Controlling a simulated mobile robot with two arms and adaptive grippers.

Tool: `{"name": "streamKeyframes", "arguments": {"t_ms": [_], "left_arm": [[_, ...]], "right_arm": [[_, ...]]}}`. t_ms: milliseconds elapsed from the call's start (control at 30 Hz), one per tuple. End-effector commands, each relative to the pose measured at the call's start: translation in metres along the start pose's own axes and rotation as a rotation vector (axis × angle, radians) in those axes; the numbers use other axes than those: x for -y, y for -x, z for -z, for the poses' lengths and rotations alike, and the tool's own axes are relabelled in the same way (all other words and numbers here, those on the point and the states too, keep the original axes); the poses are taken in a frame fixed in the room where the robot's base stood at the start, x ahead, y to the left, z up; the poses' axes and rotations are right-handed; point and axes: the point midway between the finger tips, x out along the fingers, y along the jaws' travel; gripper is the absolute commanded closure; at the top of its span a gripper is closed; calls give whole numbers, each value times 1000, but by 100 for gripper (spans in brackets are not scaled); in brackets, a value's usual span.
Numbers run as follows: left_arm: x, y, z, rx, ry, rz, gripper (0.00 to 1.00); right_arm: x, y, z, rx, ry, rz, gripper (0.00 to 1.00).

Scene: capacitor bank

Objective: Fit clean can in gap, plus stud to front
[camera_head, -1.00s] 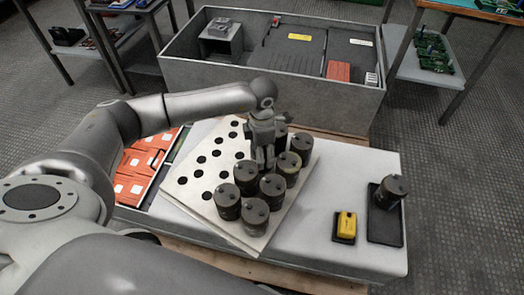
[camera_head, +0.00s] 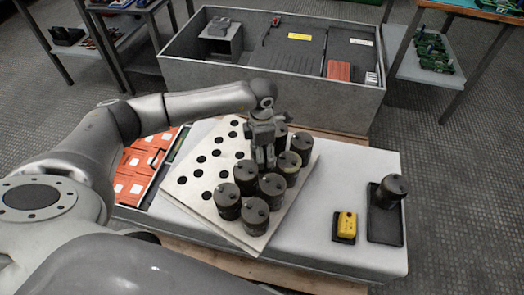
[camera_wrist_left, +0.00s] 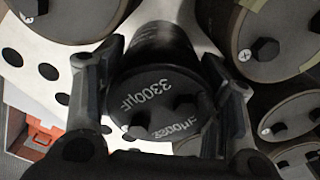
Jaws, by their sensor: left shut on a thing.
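My left gripper (camera_head: 264,162) points down over the white perforated plate, among the standing dark cans. In the left wrist view its two fingers (camera_wrist_left: 168,100) are shut on a dark can (camera_wrist_left: 160,88) printed 3300µF, with two black studs on top. I cannot make out a plus mark on it; in the head view the gripper mostly hides it. Neighbouring cans stand close by: one with a yellowish rim (camera_head: 288,163), one in front (camera_head: 272,187), one at left (camera_head: 245,173). In the wrist view, a neighbouring can (camera_wrist_left: 268,22) shows a white plus mark beside a stud. My right gripper is not in view.
The perforated plate (camera_head: 182,183) has open holes at left. Another can (camera_head: 391,188) stands on a black tray (camera_head: 384,232) at right, beside a yellow device (camera_head: 346,224). The light table top (camera_head: 345,170) between is clear. A grey bin (camera_head: 205,72) stands behind; orange parts (camera_head: 137,172) lie left.

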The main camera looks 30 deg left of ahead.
Motion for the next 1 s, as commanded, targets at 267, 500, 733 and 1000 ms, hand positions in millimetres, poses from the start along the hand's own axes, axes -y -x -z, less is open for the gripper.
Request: {"name": "streamKeyframes", "arguments": {"t_ms": [267,500,733,1000], "left_arm": [[0,-5,-1,2,0,-1,81],[0,-10,-1,2,0,-1,81],[0,-10,-1,2,0,-1,81],[0,-10,-1,2,0,-1,81]], "right_arm": [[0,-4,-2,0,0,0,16],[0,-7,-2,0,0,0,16],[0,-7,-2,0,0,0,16],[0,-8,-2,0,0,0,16]]}}
